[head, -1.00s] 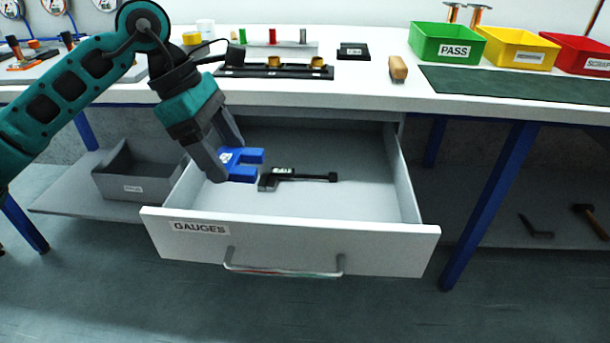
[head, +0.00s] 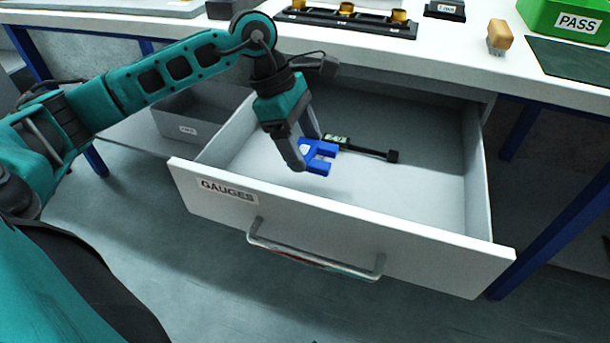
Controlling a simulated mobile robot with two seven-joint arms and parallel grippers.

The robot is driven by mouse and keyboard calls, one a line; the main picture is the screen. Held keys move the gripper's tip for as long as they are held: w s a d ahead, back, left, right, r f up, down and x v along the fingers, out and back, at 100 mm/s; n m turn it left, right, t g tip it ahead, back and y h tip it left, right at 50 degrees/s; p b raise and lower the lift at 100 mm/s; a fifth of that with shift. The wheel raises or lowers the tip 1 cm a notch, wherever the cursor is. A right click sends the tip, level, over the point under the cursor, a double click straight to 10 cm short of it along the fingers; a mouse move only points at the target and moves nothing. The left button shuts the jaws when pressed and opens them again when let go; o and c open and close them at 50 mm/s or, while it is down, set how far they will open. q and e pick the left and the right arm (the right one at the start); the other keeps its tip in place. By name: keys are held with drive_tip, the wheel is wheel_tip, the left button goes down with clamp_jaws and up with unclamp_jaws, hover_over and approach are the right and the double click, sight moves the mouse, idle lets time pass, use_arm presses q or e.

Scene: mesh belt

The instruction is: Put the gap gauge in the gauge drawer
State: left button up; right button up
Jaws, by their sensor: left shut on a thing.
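The gap gauge (head: 320,157) is a blue, fork-shaped piece. My left gripper (head: 307,155) is shut on it, with one dark finger on its near left side and the other behind. The gauge is inside the outline of the open gauge drawer (head: 214,192), which carries a GAUGES label on its white front. The gauge looks low over the drawer floor; I cannot tell if it touches. A black caliper-like tool (head: 368,150) lies in the drawer just behind and right of the gauge. My right gripper is not in view.
The drawer's right half is bare. A grey bin (head: 190,118) stands on the shelf at left. On the bench above are a black rack (head: 350,20) with brass pieces, a wooden-handled brush (head: 499,36) and the green PASS bin (head: 570,18).

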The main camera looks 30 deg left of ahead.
sight(310, 187)
use_arm(q)
wheel_tip(310, 187, down, 3)
drive_tip(key=shift+f, duration=0.1)
wheel_tip(310, 187, down, 4)
drive_tip(key=shift+f+b, duration=0.1)
drive_tip(key=shift+b, duration=0.65)
drive_tip(key=shift+f, duration=0.1)
drive_tip(key=o, duration=1.3)
drive_tip(key=shift+c, duration=0.2)
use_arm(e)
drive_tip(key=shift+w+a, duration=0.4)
